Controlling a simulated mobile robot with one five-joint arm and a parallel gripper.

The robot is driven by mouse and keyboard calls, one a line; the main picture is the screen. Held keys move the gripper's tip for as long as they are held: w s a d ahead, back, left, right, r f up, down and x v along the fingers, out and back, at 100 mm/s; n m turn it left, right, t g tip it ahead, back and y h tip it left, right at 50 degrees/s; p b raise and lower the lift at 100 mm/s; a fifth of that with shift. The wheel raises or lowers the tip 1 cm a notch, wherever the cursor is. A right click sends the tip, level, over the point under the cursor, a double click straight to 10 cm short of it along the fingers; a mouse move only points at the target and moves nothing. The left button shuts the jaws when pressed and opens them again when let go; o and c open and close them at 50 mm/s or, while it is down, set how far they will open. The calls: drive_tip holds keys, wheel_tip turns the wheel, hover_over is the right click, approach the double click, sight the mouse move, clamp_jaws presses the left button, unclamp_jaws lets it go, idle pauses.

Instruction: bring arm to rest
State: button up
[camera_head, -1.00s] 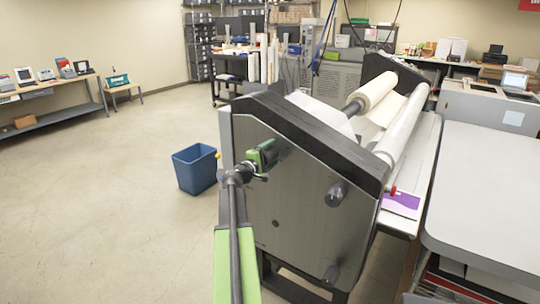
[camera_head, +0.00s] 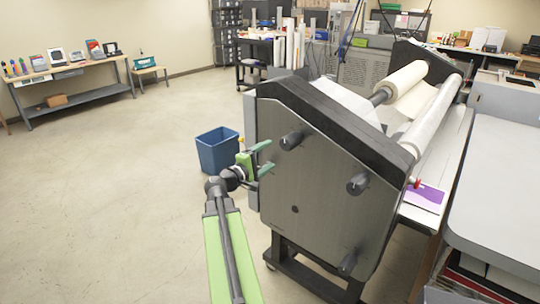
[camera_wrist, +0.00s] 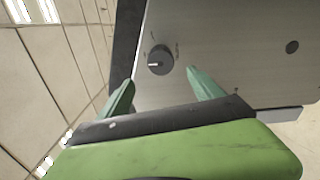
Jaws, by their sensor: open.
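My gripper (camera_head: 263,158) is open and empty at the left side of the laminator (camera_head: 320,190), in front of its grey side panel. In the wrist view my gripper (camera_wrist: 160,88) shows two green fingers spread apart. A dark round knob (camera_wrist: 160,60) on the laminator's panel appears just beyond and between the fingertips. In the head view a knob (camera_head: 291,140) sticks out of the panel just right of the upper fingertip. I cannot tell whether the fingers touch the panel. My arm reaches up from the bottom of the head view.
A blue bin (camera_head: 218,152) stands on the floor behind my gripper. A grey table (camera_head: 500,190) is at the right. A low bench (camera_head: 70,90) with small devices stands along the left wall. The floor at left is clear.

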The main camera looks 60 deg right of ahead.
idle(0.3)
drive_tip(key=w+a+f+n+t+y, duration=0.1)
drive_tip(key=w+a+f+n+t, duration=0.15)
drive_tip(key=w+a, duration=0.7)
drive_tip(key=w+a+f+n+t, duration=0.1)
drive_tip(key=w+a+t, duration=0.3)
drive_tip(key=w+a, duration=0.55)
drive_tip(key=w+a+f+t+y, duration=0.1)
drive_tip(key=w+a+f+y, duration=0.15)
drive_tip(key=w+a, duration=0.2)
drive_tip(key=w+a+f+y, duration=0.1)
drive_tip(key=w+a+f, duration=0.2)
drive_tip(key=a, duration=0.3)
drive_tip(key=w+a+f+t+y, duration=0.1)
drive_tip(key=w+a+f+y, duration=0.15)
drive_tip(key=a, duration=0.35)
drive_tip(key=s+a+f+g+y, duration=0.1)
drive_tip(key=s+a+f+y, duration=0.1)
drive_tip(key=a, duration=0.8)
drive_tip(key=s+a+f+m+g+y, duration=0.1)
drive_tip(key=a+f+y, duration=0.4)
drive_tip(key=a, duration=0.5)
drive_tip(key=s+a+f+m+g+y, duration=0.1)
drive_tip(key=a+f, duration=0.4)
drive_tip(key=a, duration=0.5)
drive_tip(key=shift+s+f+g+y, duration=0.15)
drive_tip(key=shift+s+g+y, duration=0.3)
drive_tip(key=shift+s+y, duration=0.8)
drive_tip(key=shift+d, duration=0.1)
drive_tip(key=shift+c, duration=0.2)
